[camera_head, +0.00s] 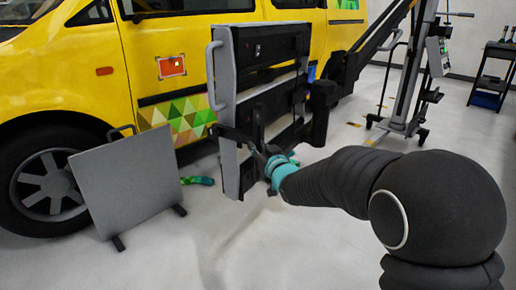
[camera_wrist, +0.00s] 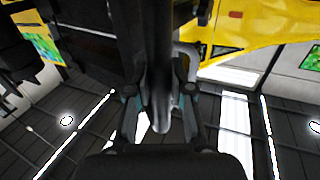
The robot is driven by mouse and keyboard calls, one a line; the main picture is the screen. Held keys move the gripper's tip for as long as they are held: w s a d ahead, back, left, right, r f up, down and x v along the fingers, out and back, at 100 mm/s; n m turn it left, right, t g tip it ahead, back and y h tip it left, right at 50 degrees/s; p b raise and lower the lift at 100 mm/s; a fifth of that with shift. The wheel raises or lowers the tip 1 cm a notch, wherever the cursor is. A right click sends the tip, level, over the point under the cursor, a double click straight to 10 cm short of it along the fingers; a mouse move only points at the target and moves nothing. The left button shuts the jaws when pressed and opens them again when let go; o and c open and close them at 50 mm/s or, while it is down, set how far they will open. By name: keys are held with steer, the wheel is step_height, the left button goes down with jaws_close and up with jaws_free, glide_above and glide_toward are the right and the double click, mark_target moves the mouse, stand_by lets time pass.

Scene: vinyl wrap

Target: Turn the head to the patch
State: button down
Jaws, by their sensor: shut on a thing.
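The patch (camera_head: 172,66) is a small orange-red rectangle with pale corner marks on the yellow van's door. The head (camera_head: 228,120) is a tall dark panel unit with a grey side frame and grey handles. It stands upright in front of the van, right of the patch, with its edge and dark sectioned side showing. My gripper (camera_head: 262,152) is at the head's lower part, shut on a dark bar of it. In the wrist view, my fingers (camera_wrist: 159,105) close around a dark rounded bar (camera_wrist: 160,115). The exact contact is dim.
The yellow van (camera_head: 75,75) fills the left and back. A grey board (camera_head: 128,185) on feet leans near its front wheel. A green item (camera_head: 197,181) lies on the floor. A wheeled stand (camera_head: 402,85) with a boom is behind right, beside a dark cart (camera_head: 492,75).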

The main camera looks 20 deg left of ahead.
steer(key=shift+s+d+b, duration=0.15)
steer(key=shift+d+b, duration=0.2)
steer(key=shift+d, duration=0.25)
steer(key=shift+s+d+b, duration=0.15)
steer(key=shift+d+b, duration=0.15)
steer(key=shift+d, duration=0.25)
steer(key=c, duration=1)
jaws_free()
steer(key=v, duration=1.2)
